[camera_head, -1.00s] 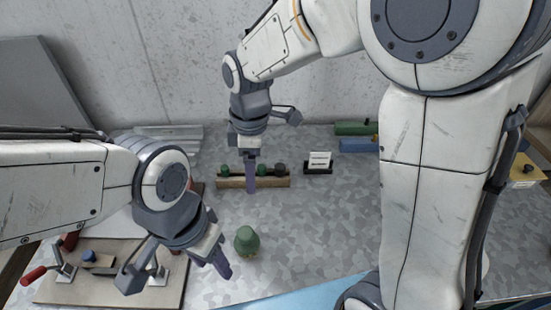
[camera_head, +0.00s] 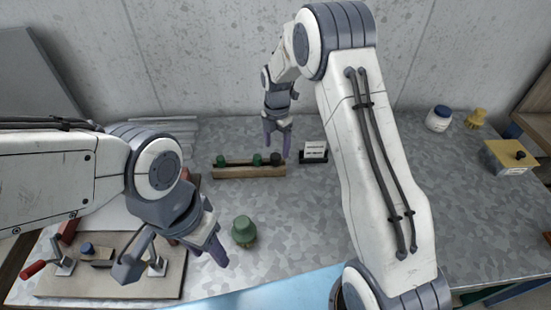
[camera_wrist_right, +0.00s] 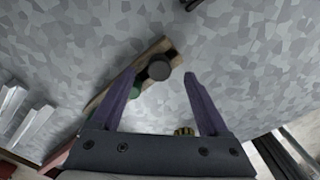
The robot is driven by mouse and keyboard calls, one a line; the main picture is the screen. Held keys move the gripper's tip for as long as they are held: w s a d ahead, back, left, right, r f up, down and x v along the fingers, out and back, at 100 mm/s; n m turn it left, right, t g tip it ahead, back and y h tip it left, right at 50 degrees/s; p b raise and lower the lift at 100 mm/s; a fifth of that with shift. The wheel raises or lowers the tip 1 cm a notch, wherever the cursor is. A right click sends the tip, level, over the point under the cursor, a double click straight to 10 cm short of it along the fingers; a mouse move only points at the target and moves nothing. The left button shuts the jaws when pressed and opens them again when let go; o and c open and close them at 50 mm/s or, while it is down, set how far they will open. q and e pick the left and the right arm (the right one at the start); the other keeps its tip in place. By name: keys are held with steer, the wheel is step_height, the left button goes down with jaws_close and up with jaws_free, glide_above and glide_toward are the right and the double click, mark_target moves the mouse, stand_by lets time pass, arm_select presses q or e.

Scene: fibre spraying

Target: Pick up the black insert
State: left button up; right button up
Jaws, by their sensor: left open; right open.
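The black insert (camera_head: 276,158) stands at the right end of a wooden rack (camera_head: 248,172), beside two green inserts (camera_head: 256,159). In the right wrist view the black insert (camera_wrist_right: 158,68) shows as a dark round top between the fingertips in the picture. My right gripper (camera_head: 277,148) is open and empty, with its fingers pointing down at the black insert; I cannot tell whether they touch it. It also shows in the wrist view (camera_wrist_right: 160,77). My left gripper (camera_head: 207,251) is open and empty at the front left, left of a green-topped object (camera_head: 243,231).
A small sign (camera_head: 314,151) stands just right of the rack. A clamp board (camera_head: 110,285) lies at the front left. A blue-lidded jar (camera_head: 438,119), a yellow item (camera_head: 476,117) and a yellow box (camera_head: 510,156) stand at the right.

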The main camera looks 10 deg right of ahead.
mark_target(276, 155)
steer(key=f+p, duration=0.1)
steer(key=f, duration=0.2)
steer(key=shift+s+a+f+p, duration=0.2)
steer(key=shift+f+p, duration=0.15)
steer(key=shift+p, duration=0.05)
steer(key=shift+f, duration=0.6)
jaws_close()
steer(key=shift+w+r, duration=0.1)
